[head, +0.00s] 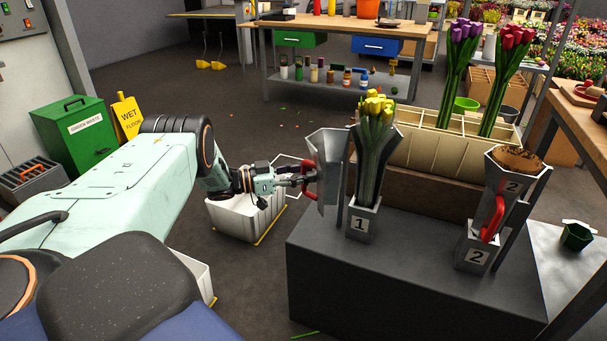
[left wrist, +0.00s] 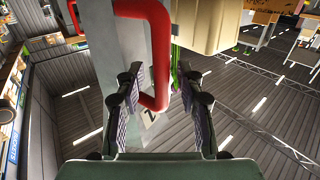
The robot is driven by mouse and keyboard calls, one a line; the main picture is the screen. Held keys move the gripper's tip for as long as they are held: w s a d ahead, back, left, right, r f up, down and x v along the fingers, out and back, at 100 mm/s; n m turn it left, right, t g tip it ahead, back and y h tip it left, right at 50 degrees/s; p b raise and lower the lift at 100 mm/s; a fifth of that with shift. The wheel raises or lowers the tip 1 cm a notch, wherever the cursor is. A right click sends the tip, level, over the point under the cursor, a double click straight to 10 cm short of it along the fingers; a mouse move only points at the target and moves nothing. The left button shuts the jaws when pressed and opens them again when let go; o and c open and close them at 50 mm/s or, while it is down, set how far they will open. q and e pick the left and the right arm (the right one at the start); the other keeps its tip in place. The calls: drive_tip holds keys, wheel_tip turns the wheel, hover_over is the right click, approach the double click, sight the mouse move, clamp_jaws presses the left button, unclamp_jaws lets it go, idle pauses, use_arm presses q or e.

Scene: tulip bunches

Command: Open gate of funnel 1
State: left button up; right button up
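Funnel 1 (head: 361,223) is a grey metal holder marked "1" on the dark stand, with a yellow tulip bunch (head: 376,125) upright in it. Its gate (head: 328,170), a bent grey panel, stands swung out to the left, so the stems show. The gate's red handle (head: 308,182) faces left; it also shows in the left wrist view (left wrist: 159,40). My left gripper (head: 303,177) is at this handle. In the left wrist view its fingers (left wrist: 160,108) are apart, one on each side of the handle, with gaps visible. My right gripper is out of view.
Funnel 2 (head: 476,256) stands right on the same dark stand (head: 400,290), its gate with red handle (head: 491,222) shut. A cream divided crate (head: 428,152) is behind. A white bin (head: 232,217) stands below my left arm.

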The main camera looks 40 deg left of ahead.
use_arm(q)
drive_tip(key=shift+a, duration=0.1)
drive_tip(key=v, duration=1.2)
idle(0.4)
